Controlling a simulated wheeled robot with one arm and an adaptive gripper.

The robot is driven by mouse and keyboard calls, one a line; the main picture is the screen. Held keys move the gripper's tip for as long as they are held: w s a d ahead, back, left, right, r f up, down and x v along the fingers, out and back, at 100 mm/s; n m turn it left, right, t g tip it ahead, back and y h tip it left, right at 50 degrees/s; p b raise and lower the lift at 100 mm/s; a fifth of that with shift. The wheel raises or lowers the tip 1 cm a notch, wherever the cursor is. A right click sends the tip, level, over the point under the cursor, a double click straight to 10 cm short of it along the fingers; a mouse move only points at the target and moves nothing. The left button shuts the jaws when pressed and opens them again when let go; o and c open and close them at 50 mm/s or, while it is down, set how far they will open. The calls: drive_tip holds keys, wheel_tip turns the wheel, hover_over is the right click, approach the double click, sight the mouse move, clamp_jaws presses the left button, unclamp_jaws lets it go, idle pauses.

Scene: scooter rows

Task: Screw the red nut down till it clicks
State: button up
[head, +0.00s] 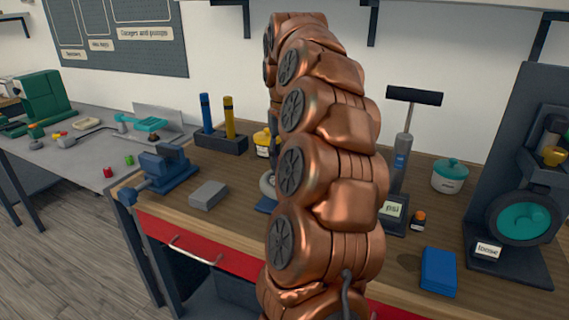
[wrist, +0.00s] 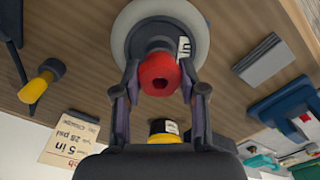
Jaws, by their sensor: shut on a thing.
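In the wrist view my gripper (wrist: 160,80) has its two dark fingers closed on either side of the red nut (wrist: 159,74). I cannot tell how far down the nut is. In the head view my copper arm hides the gripper and the held nut. Only a sliver of the wheel (head: 267,185) shows left of the arm.
On the wooden bench stand a blue vise (head: 165,172), a grey block (head: 208,195), a pump (head: 403,150), a blue box (head: 438,271) and a stand labelled "loose" (head: 505,250). A red and a green piece (head: 129,160) lie on the grey table.

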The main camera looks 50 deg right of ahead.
drive_tip(key=shift+d+m+b, duration=0.1)
drive_tip(key=shift+m+b, duration=0.55)
drive_tip(key=shift+m, duration=0.15)
drive_tip(key=shift+r+m, duration=0.1)
drive_tip(key=shift+m, duration=0.3)
drive_tip(key=o, duration=1.2)
